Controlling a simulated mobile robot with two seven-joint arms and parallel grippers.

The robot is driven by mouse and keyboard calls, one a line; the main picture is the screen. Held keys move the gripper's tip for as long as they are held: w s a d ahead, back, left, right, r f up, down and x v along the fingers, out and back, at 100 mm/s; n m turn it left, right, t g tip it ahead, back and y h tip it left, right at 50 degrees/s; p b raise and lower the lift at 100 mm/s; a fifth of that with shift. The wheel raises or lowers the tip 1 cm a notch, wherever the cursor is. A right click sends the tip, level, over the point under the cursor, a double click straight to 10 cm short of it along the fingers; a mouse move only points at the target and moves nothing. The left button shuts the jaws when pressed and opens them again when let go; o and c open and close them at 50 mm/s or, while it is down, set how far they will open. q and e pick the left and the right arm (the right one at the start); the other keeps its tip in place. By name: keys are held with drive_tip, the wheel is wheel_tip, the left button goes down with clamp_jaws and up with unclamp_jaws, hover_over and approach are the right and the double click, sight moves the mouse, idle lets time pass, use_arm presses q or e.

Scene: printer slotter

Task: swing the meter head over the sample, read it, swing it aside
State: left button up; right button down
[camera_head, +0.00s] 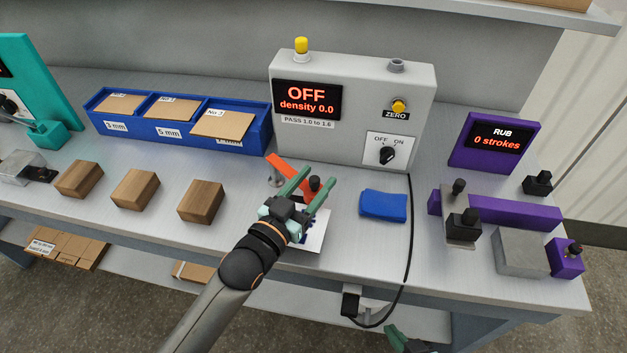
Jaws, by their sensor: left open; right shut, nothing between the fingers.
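The density meter (352,108) is a grey box whose display reads OFF and density 0.0. Its dial (388,154) sits between the OFF and ON labels. The meter head's orange arm (279,163) reaches from a post, with a black knob (314,184) near its end. My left gripper (318,176) is open, with its fingers either side of the knob; contact cannot be told. The sample, a white card (314,240) with blue print, lies under the gripper, which partly hides it and the head. My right gripper (400,343) is shut and empty at the bottom edge, partly cut off.
A blue cloth (384,206) lies right of the card. A black cable (409,240) hangs over the front edge. Wooden blocks (201,201) and a blue bin (180,128) stand left. The purple rub tester (495,143) and its fixtures stand right.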

use_arm(q)
drive_tip(key=shift+s, duration=0.15)
drive_tip(key=v, duration=1.1)
drive_tip(key=shift+f+b, duration=0.1)
drive_tip(key=shift+b, duration=0.3)
drive_tip(key=shift+s+a, duration=0.35)
drive_tip(key=shift+s, duration=0.2)
